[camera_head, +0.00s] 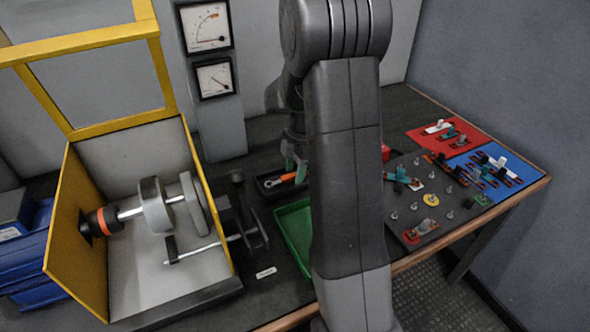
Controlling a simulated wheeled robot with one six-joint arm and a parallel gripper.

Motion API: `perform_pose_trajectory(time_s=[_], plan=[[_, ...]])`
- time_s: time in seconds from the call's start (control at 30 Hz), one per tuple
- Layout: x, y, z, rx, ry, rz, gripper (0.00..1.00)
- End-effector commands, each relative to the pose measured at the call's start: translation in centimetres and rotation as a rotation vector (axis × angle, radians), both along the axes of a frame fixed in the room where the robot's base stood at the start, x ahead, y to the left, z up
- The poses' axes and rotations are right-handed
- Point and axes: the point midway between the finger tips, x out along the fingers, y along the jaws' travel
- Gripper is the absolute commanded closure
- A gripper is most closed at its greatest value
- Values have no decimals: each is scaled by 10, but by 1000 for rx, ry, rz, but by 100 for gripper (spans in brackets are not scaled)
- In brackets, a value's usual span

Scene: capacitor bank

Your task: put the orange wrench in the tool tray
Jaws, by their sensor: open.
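The orange wrench (284,179) lies in or over a small black tray (264,191) at the middle of the table; part of it is hidden behind my arm. My gripper (291,163) is just above the wrench, pointing down, open. It is partly hidden by my arm, so I cannot tell whether its fingers touch the wrench. A green tray (281,219) stands in front of the black one, its right side hidden by my arm; its visible part looks empty. I cannot tell from labels which tray is the tool tray.
A yellow-framed box (75,236) with a shaft and discs stands at left, with a black lever (252,213) beside it. A grey panel with pegs (412,212), a red mat (424,134) and a blue mat (510,188) fill the right. Two gauges (206,27) stand behind.

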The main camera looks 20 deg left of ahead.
Motion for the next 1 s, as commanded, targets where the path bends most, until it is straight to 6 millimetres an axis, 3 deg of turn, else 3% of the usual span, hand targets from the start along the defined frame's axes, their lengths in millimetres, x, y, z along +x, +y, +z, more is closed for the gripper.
perform_pose_trajectory(time_s=[0.17,0.6,0.8,1.0], plan=[[2,0,15,2,-3,-1,55],[12,-9,102,2,-3,-1,55],[14,-11,120,1,-1,0,55],[14,-12,122,0,0,0,55]])
